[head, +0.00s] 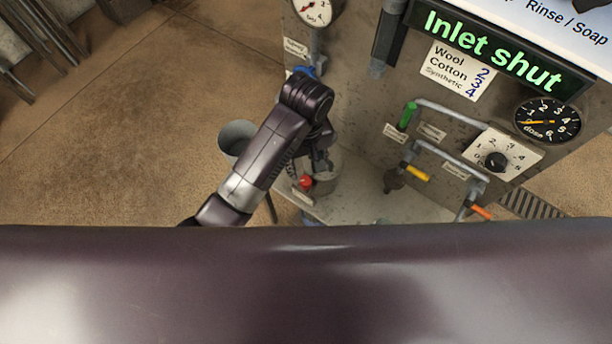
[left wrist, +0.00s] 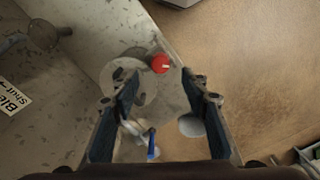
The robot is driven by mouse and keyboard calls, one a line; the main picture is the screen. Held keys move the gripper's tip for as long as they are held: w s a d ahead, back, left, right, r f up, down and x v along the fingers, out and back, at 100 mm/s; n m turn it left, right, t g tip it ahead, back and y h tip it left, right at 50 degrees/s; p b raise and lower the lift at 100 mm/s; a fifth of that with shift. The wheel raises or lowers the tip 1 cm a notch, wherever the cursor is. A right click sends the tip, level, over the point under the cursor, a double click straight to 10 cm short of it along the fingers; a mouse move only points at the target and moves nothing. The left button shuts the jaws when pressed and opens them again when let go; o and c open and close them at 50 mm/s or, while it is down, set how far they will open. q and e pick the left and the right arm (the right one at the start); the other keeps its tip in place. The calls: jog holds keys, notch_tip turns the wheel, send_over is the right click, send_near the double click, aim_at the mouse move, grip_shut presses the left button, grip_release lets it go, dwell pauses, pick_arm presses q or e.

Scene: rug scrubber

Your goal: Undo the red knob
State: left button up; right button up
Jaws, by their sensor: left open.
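The red knob (head: 306,182) shows low on the machine, beside a grey cylindrical housing (head: 325,184). In the left wrist view the red knob (left wrist: 160,64) has a small pale mark and lies just beyond the gap between my fingertips. The round top of the housing (left wrist: 128,76) is partly hidden by the left finger. My left gripper (head: 320,166) is above and slightly right of the knob in the head view. Its fingers are spread and empty in the left wrist view (left wrist: 160,84), apart from the knob. My right gripper is not in view.
A grey panel carries green (head: 408,115), yellow (head: 416,173) and orange (head: 481,212) handles, a black dial knob (head: 495,161) and a lit "Inlet shut" sign (head: 492,50). A grey funnel-like cup (head: 237,137) stands left of my arm. Open brown floor (head: 130,130) lies left.

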aim_at(306, 180)
pick_arm(q)
jog(key=shift+f+p, duration=0.65)
jog(key=shift+f, duration=2.95)
jog(key=shift+c, duration=0.3)
grip_shut()
